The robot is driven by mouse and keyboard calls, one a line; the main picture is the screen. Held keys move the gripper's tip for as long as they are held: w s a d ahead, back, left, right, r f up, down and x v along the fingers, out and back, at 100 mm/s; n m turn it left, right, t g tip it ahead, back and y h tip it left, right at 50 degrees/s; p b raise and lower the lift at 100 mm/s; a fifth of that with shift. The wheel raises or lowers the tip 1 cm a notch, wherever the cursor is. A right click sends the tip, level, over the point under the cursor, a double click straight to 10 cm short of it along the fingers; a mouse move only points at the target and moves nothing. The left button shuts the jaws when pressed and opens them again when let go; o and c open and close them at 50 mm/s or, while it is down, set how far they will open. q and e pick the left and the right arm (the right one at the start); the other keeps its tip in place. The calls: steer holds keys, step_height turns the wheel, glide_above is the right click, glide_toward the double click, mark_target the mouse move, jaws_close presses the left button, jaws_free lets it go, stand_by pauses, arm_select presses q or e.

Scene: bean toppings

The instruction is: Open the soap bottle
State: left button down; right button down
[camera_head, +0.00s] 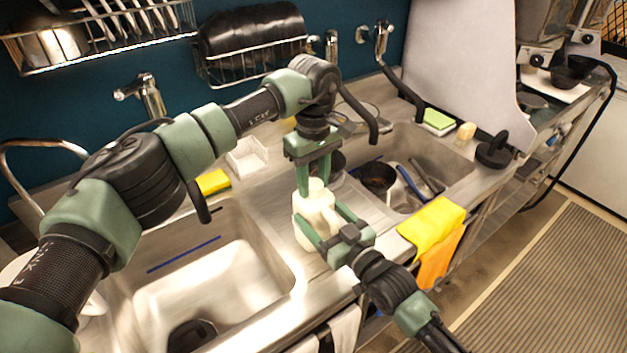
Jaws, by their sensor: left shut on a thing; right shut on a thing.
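The soap bottle (317,219) is cream-white and stands about upright over the metal counter between the two sinks. I cannot tell whether its base touches the counter. My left gripper (315,183) reaches down from above and is shut on the bottle's cap (316,189), which sits at the top of the bottle. My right gripper (318,226) comes from the lower right and is shut around the bottle's body. Its fingers hide part of the sides. The seam between cap and body is too small to judge.
A yellow sponge (213,182) and white holder (247,158) stand behind. Yellow cloth (432,226) hangs over the front edge. Faucets and racks line the wall.

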arm_select(q)
steer(key=n, duration=0.6)
steer(key=shift+n, duration=0.4)
steer(key=n, duration=1.2)
steer(key=shift+n, duration=0.3)
steer(key=n, duration=0.4)
steer(key=shift+r, duration=0.1)
steer(key=n, duration=1)
steer(key=shift+n, duration=0.3)
steer(key=n, duration=0.4)
steer(key=shift+w+r, duration=0.1)
steer(key=shift+r, duration=0.2)
